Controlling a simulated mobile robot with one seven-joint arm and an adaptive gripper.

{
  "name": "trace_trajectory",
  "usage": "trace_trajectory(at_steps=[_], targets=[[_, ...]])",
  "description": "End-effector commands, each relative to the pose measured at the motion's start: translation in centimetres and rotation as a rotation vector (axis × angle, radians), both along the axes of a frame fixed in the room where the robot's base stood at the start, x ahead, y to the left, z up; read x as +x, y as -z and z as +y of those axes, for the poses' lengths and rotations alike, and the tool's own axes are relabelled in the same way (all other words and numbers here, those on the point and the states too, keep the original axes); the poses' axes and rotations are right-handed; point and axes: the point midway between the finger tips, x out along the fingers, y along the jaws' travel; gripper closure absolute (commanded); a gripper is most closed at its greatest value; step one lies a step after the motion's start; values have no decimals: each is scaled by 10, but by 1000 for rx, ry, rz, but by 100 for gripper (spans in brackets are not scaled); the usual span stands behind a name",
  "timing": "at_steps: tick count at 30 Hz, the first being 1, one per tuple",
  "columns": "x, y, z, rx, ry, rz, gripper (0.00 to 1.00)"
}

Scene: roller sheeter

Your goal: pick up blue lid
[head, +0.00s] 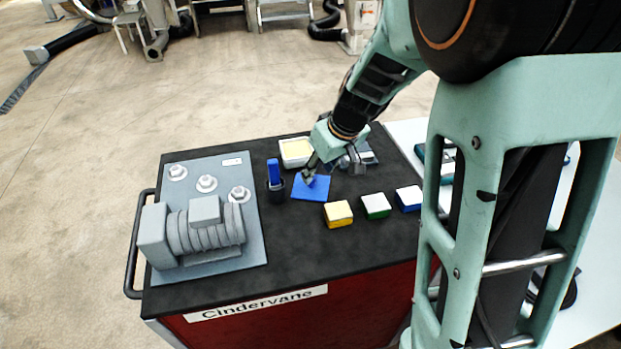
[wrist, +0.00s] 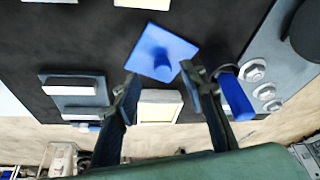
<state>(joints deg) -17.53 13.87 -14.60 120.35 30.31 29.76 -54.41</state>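The blue lid (head: 314,190) is a flat square plate lying on the black cart top (head: 290,260). In the wrist view the blue lid (wrist: 166,42) shows a round knob in its middle, just beyond the fingertips. My gripper (head: 334,174) is over the cart with its fingers spread. One finger covers part of the lid in the head view, and the other is to the right of it. In the wrist view my gripper (wrist: 160,80) is open with nothing between the fingers. The height of the fingertips above the lid is hard to tell.
A dark cup with a blue stick (head: 273,172) stands close left of the lid. A white box (head: 295,151) is behind it. Yellow (head: 338,214), green (head: 376,206) and blue (head: 409,198) boxes stand to the right. A grey machine (head: 205,225) fills the cart's left side.

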Motion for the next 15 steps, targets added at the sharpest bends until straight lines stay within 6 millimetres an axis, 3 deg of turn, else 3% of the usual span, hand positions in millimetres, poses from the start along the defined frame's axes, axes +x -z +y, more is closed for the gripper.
trace_trajectory(at_steps=[9, 15], targets=[[15, 35, 14, 0, 1, 3, 61], [17, 40, 15, 0, 1, 1, 61]])
